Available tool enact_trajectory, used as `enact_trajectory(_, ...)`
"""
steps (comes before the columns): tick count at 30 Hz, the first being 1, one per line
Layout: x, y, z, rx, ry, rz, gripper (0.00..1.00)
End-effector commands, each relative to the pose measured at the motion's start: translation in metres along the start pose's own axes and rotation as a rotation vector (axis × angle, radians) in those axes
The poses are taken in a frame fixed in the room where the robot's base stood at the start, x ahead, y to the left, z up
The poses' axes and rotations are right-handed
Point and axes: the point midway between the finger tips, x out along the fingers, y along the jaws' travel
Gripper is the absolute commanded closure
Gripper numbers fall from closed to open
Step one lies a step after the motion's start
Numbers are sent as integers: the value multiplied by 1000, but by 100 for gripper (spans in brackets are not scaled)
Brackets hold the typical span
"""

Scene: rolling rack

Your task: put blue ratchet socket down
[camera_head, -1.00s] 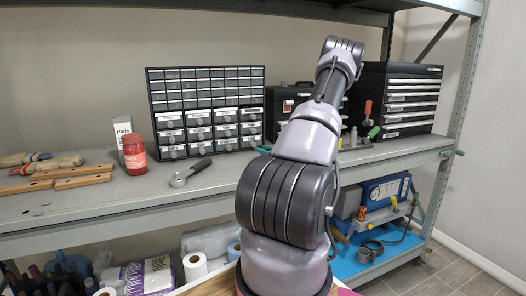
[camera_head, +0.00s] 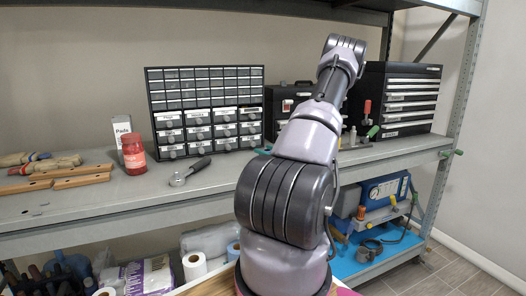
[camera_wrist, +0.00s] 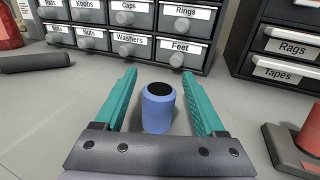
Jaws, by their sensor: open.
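The blue ratchet socket (camera_wrist: 158,112) stands upright on the grey shelf in the wrist view, its dark round opening facing up. My gripper (camera_wrist: 157,82) is open, with one teal finger on each side of the socket. Gaps show between the socket and both fingers. In the head view my own arm hides the socket, and only a bit of teal finger shows beside the arm.
A labelled drawer cabinet (camera_head: 207,112) stands behind, and a black tool chest (camera_head: 402,98) is at right. A ratchet wrench (camera_head: 190,172), a red jar (camera_head: 134,154) and wooden bars (camera_head: 60,182) lie or stand on the grey shelf (camera_head: 110,203). A red-handled item (camera_wrist: 305,140) is at the right in the wrist view.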

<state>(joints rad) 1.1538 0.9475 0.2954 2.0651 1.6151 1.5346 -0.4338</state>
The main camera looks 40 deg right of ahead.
Motion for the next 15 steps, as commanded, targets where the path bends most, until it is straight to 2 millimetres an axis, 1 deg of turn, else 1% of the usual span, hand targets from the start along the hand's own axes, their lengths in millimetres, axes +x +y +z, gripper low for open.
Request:
enact_trajectory(1, -11, -1, 0, 1, 1, -3, 28)
enact_trajectory(3, -26, -1, 0, 0, 2, -3, 28)
enact_trajectory(9, -70, -1, 0, 1, 1, -3, 28)
enact_trajectory(12, -85, -1, 0, 0, 0, -3, 28)
enact_trajectory(15, -96, 0, 0, 0, 0, -1, 28)
